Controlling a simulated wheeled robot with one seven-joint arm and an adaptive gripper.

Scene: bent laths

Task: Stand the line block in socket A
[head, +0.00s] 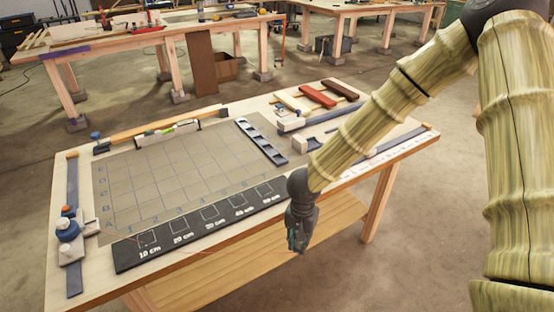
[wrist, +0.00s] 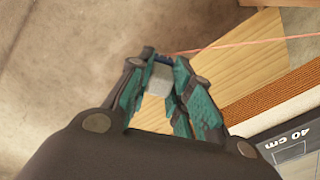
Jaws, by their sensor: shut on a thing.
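My gripper (head: 297,240) hangs at the front edge of the workbench, to the right of the black strip in the head view. In the wrist view its teal fingers (wrist: 160,98) are closed around a small pale grey piece (wrist: 159,76) with a dark blue edge. It looks like the line block, mostly hidden by the fingers. A thin pink line (wrist: 250,43) runs from near the fingertips to the right. I cannot read a letter A on any socket.
The black strip (head: 124,257) with squares marked in cm lies along the bench front; its 40 cm mark (wrist: 292,135) shows in the wrist view. The grid mat (head: 170,170) is mostly bare.

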